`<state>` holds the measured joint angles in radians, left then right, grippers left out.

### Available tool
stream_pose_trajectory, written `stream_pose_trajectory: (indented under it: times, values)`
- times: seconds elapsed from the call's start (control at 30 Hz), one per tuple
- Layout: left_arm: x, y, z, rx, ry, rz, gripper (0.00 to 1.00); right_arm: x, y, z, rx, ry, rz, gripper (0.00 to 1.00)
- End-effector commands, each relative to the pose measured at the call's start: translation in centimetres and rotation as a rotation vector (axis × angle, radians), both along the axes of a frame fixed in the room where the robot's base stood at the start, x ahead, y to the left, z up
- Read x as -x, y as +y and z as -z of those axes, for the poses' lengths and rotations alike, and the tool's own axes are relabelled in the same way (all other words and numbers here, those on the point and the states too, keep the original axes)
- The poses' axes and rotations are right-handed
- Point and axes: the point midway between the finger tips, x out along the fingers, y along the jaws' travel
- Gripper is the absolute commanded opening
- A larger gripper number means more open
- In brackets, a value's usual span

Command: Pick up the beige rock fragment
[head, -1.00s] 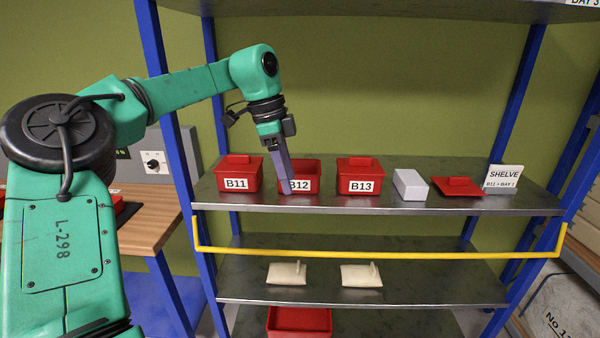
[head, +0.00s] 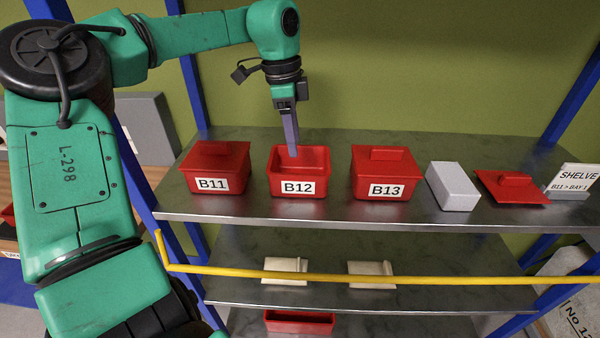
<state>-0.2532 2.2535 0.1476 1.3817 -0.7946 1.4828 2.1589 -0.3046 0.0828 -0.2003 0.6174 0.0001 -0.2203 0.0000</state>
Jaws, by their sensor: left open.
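I cannot make out a beige rock fragment in the head view. My left gripper (head: 291,150) points down over the open red box labelled B12 (head: 298,188), its tips at the box's mouth, towards the back. The fingers show edge-on and nothing is seen between them. The floor of B12 is mostly hidden by its front wall and my fingers. My right gripper is not in view.
Lidded red boxes B11 (head: 215,168) and B13 (head: 386,173) flank B12. A white block (head: 453,186), a loose red lid (head: 512,187) and a SHELVE sign (head: 573,180) stand to the right. A yellow rail (head: 400,281) crosses below; cream pads (head: 285,270) lie on the lower shelf.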

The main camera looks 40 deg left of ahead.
Motion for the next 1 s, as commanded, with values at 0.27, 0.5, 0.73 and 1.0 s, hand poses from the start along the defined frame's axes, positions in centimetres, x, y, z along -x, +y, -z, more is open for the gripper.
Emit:
stream_pose_trajectory:
  times: [0.27,0.5,0.73,1.0]
  values:
    - [-0.4,-0.4,4.4,0.002,0.005,-0.001,0.57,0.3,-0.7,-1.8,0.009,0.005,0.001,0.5]
    - [-0.8,-0.7,8.6,0.002,0.003,-0.003,0.57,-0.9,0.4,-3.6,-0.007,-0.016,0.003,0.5]
    - [-0.9,-0.7,9.1,0.0,0.0,-0.002,0.54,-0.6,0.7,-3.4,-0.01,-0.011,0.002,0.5]
    - [-0.9,-0.7,9.0,0.0,0.0,-0.002,0.0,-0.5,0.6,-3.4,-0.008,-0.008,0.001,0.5]
